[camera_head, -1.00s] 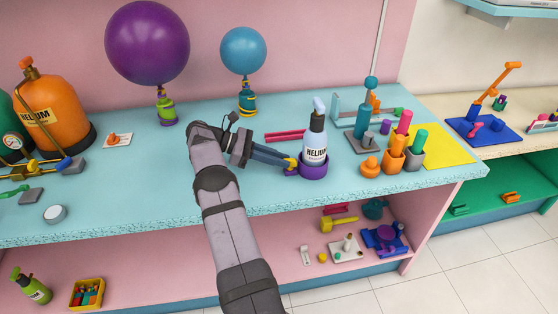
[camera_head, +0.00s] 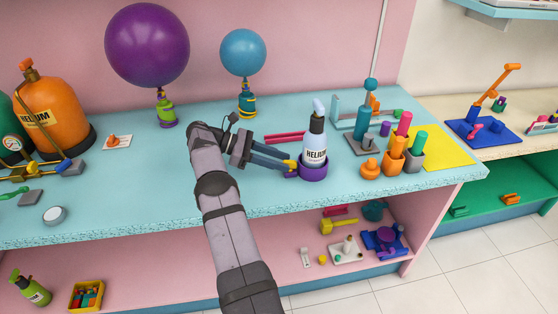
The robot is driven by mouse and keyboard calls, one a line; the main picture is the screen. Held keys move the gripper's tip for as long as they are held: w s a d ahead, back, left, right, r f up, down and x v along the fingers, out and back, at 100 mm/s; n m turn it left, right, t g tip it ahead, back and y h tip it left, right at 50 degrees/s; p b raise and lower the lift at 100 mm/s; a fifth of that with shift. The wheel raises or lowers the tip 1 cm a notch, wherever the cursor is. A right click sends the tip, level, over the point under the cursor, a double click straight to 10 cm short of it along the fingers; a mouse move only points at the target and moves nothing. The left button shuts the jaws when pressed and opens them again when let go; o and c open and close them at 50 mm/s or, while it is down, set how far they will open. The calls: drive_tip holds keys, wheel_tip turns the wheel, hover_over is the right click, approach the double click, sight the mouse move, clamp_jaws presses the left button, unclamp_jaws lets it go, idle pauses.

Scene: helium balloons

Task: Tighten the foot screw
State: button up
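A white bottle labelled HELIUM (camera_head: 315,150), with a dark collar and grey nozzle, stands upright in a round purple foot (camera_head: 313,173) on the table. A small yellow piece (camera_head: 290,164) shows at the foot's left side; it may be the foot screw, but it is too small to tell. My gripper (camera_head: 288,163) reaches in from the left with its blue fingers pointing at the foot. The fingers look slightly apart, with the yellow piece at their tips. Any contact between tips and piece cannot be made out.
Pink bars (camera_head: 284,137) lie behind the gripper. An orange knob-shaped piece (camera_head: 370,167) and orange holders (camera_head: 394,160) stand right of the foot. A teal-and-grey stand (camera_head: 362,140) is behind them.

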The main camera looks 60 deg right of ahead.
wheel_tip(320, 180, up, 10)
idle(0.6)
drive_tip(key=shift+s+d+f+t+y+p, duration=0.3)
drive_tip(key=shift+f+t+y+p, duration=0.5)
drive_tip(key=shift+f+t+p, duration=1.2)
drive_tip(key=shift+s+d+f+t+y+p, duration=0.15)
drive_tip(key=shift+s+f+t+y+p, duration=0.6)
drive_tip(key=shift+p, duration=2.25)
drive_tip(key=shift+s+d+f+t+y+p, duration=0.15)
drive_tip(key=shift+f+t+y+p, duration=0.85)
drive_tip(key=shift+f+p, duration=1.2)
drive_tip(key=shift+w+r+p, duration=0.1)
drive_tip(key=shift+r+p, duration=0.2)
drive_tip(key=shift+r, duration=0.05)
clamp_jaws()
